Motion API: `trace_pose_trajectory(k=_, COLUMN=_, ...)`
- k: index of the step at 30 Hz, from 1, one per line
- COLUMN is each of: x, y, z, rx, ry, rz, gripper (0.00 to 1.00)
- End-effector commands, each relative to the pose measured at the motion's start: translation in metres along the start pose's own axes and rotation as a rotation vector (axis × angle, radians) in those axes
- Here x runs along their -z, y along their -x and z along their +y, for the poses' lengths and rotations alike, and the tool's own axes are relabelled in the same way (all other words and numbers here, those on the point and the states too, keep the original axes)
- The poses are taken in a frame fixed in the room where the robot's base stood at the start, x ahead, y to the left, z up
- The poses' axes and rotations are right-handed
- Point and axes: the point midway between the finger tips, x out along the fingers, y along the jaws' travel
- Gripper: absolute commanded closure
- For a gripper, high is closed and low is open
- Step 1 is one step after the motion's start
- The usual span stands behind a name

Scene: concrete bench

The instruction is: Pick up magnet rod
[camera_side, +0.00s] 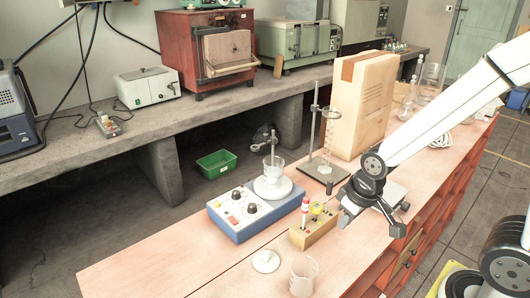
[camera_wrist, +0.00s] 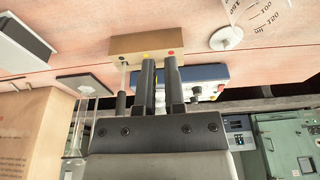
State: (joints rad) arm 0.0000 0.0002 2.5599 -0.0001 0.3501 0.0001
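A small wooden block (camera_side: 322,231) stands on the bench top and holds upright rods. One is a white rod with a red top (camera_side: 305,204); beside it is a piece with a yellow top (camera_side: 316,208). I cannot tell for sure which is the magnet rod. In the wrist view the fingers (camera_wrist: 160,68) point towards the wooden block (camera_wrist: 147,43), and the rods are mostly hidden.
A blue stirrer (camera_side: 248,212) with a beaker on its plate stands left of the block. A white stir disc (camera_side: 266,260) and an empty beaker (camera_side: 303,275) lie in front. A metal stand (camera_side: 314,130) and a tall carton (camera_side: 362,105) are behind.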

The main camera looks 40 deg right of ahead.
Motion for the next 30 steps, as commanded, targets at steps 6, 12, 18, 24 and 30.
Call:
trace_pose_trajectory(k=6, x=0.000, y=0.000, z=0.000, rx=0.000, ry=0.000, rz=0.000, gripper=0.35)
trace_pose_trajectory(k=12, x=0.000, y=0.000, z=0.000, rx=0.000, ry=0.000, rz=0.000, gripper=0.35)
trace_pose_trajectory(k=18, x=0.004, y=0.001, z=0.000, rx=0.000, ry=-0.036, rz=-0.005, gripper=0.35)
trace_pose_trajectory(k=24, x=0.019, y=0.003, z=-0.002, rx=-0.002, ry=-0.185, rz=-0.032, gripper=0.35)
trace_pose_trajectory(k=30, x=0.043, y=0.007, z=-0.004, rx=-0.015, ry=-0.433, rz=-0.075, gripper=0.35)
